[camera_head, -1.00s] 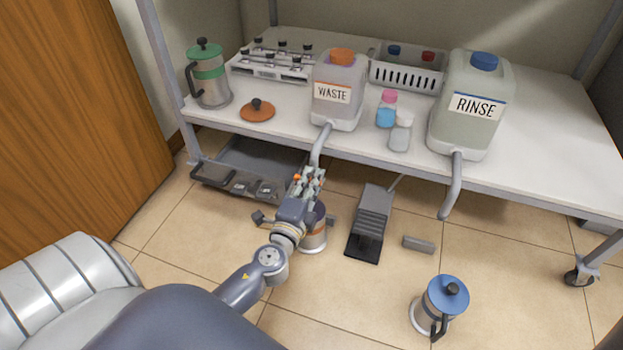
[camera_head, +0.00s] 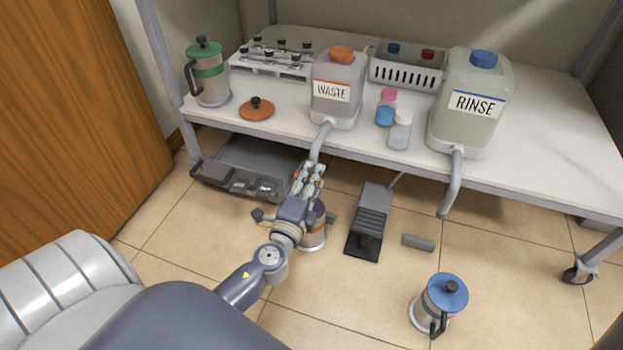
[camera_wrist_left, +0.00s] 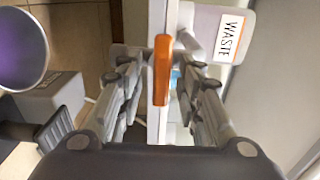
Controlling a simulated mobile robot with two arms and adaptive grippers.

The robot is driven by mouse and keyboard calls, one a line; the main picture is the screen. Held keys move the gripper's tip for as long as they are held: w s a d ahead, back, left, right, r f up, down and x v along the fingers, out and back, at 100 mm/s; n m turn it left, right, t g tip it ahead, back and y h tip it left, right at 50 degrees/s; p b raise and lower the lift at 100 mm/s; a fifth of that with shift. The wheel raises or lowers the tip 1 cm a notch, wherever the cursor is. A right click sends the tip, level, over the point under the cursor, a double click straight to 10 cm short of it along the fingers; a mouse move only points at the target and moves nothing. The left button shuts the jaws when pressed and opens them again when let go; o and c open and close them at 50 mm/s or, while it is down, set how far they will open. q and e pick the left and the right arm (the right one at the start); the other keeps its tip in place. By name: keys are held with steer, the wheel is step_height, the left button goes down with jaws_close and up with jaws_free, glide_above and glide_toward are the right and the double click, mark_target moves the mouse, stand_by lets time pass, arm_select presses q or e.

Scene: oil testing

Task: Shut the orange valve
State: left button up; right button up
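The orange valve (camera_wrist_left: 162,70) shows in the left wrist view as an upright bar between my left gripper's fingers. It is hidden behind the gripper in the head view. My left gripper (camera_wrist_left: 158,72) is open, with one finger on each side of the valve and a gap to each. In the head view my left gripper (camera_head: 312,172) is at the pipe (camera_head: 320,142) below the waste container (camera_head: 338,90). The waste container also shows in the left wrist view (camera_wrist_left: 210,30). My right gripper is not in view.
An open pot (camera_head: 314,238) stands on the floor under my left gripper. A pedal (camera_head: 370,222) is to its right and a grey machine (camera_head: 245,170) to its left. The shelf (camera_head: 390,152) edge is close above. A blue-lidded pot (camera_head: 440,305) stands at lower right.

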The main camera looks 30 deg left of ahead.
arm_select(q)
steer(key=shift+s, duration=0.1)
steer(key=v, duration=1.1)
steer(key=shift+s+d, duration=0.2)
steer(key=shift+s, duration=0.2)
